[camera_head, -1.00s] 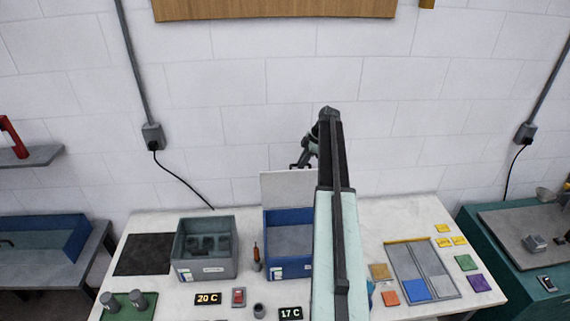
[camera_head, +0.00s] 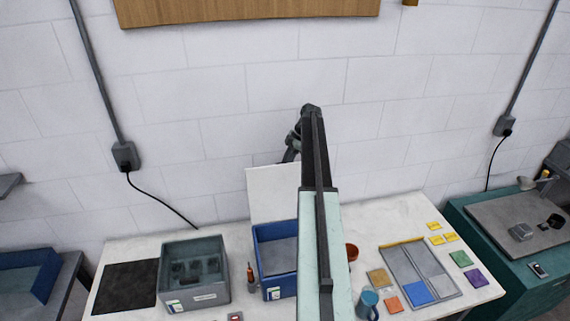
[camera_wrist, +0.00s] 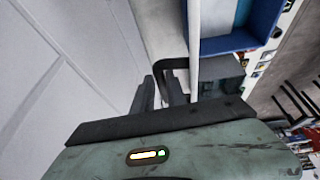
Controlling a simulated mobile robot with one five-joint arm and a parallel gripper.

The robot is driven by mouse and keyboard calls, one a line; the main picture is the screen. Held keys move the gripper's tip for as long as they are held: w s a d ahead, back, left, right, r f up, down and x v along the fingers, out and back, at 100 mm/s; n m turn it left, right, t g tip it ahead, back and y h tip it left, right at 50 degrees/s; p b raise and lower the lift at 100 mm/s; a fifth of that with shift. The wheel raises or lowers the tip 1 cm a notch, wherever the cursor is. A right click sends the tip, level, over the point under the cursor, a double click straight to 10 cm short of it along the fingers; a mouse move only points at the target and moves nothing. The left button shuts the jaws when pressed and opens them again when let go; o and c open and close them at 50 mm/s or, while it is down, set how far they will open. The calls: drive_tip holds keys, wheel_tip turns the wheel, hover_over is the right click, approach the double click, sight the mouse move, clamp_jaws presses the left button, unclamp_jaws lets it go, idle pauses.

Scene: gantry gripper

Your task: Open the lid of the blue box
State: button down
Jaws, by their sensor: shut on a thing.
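The blue box (camera_head: 262,262) stands on the white table, its open top showing a grey inside. Its pale lid (camera_head: 268,194) stands raised, about upright, at the box's back edge. In the wrist view the lid (camera_wrist: 194,45) shows edge-on as a thin pale strip, beside the blue box wall (camera_wrist: 228,44). A dark bent handle (camera_wrist: 174,64) sticks out from the lid. My gripper (camera_wrist: 164,88) has its fingers on either side of this handle and is shut on it. In the head view my gripper (camera_head: 290,150) is behind the lid's top, partly hidden by my arm.
A grey box (camera_head: 195,292) stands left of the blue box, with an orange-handled tool (camera_head: 251,275) between them. A blue mug (camera_head: 367,304) and a divided tray (camera_head: 440,285) are at the right. The wall stands close behind the lid.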

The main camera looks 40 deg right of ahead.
drive_tip(key=shift+w+d+r, duration=0.1)
drive_tip(key=shift+w+d, duration=0.1)
drive_tip(key=shift+w, duration=0.25)
drive_tip(key=c, duration=1.7)
unclamp_jaws()
drive_tip(key=shift+c, duration=0.2)
drive_tip(key=shift+o, duration=1.4)
drive_tip(key=shift+w, duration=0.1)
drive_tip(key=shift+f, duration=0.25)
